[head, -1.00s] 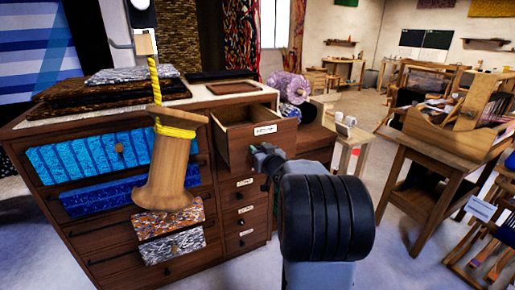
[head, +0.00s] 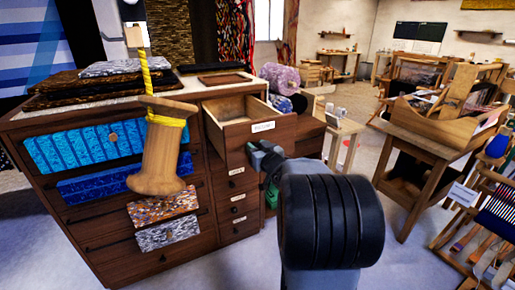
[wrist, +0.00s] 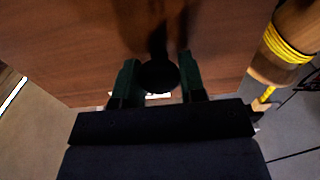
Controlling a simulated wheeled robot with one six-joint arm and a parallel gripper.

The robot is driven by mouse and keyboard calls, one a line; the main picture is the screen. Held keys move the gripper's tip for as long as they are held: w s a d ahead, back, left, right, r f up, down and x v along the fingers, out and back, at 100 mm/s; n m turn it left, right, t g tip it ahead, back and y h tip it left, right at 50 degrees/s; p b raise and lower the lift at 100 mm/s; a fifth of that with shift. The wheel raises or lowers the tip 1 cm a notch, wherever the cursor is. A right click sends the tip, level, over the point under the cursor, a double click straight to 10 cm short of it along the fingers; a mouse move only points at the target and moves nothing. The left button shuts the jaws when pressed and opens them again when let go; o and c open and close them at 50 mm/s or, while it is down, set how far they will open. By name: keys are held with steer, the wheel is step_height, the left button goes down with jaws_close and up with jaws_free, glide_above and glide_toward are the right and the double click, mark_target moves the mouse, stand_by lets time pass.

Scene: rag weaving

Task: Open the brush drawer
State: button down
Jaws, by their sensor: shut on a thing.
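The top right drawer (head: 277,129) of the dark wooden cabinet stands pulled well out, and its bare, pale inside shows from above. It has a white label on its front, too small to read surely. My gripper (head: 262,157) is at the lower part of this drawer front. In the wrist view my gripper (wrist: 157,82) has its two green fingers on either side of a dark round knob (wrist: 157,76) on the brown drawer front, and is shut on it. My dark wrist hides part of the cabinet's right side in the head view.
Smaller labelled drawers (head: 238,209) below are shut. A large wooden spool with yellow cord (head: 162,150) hangs before the cabinet's left part; it also shows in the wrist view (wrist: 290,40). A small table (head: 345,128) and a loom bench (head: 440,140) stand right, with floor between.

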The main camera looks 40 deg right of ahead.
steer(key=c, duration=0.7)
jaws_free()
steer(key=shift+s+a+p, duration=0.3)
steer(key=shift+s+p, duration=0.05)
steer(key=shift+s, duration=1.95)
steer(key=shift+s+a+p, duration=0.35)
steer(key=shift+s, duration=1.9)
steer(key=shift+s+a+p, duration=0.3)
steer(key=shift+s+p, duration=0.05)
steer(key=shift+s, duration=1.95)
steer(key=shift+w+r, duration=0.1)
steer(key=w+a+r+m+g+h+p, duration=0.15)
steer(key=a+r+g+h+p, duration=0.3)
steer(key=p, duration=0.45)
steer(key=s+a+r+n+g+y+p, duration=0.1)
steer(key=s+a+g+y+p, duration=0.1)
steer(key=a, duration=0.3)
steer(key=s+a+r+n+g+y+p, duration=0.1)
steer(key=s+a+r+g+y+p, duration=0.1)
steer(key=a, duration=0.4)
steer(key=s+a+r+n+g+y+p, duration=0.1)
steer(key=s+a+r+g+y+p, duration=0.1)
steer(key=s+a+g+p, duration=0.3)
steer(key=shift+s+a+r+g+y, duration=0.1)
steer(key=shift+a+g+y, duration=0.25)
steer(key=shift+y, duration=0.3)
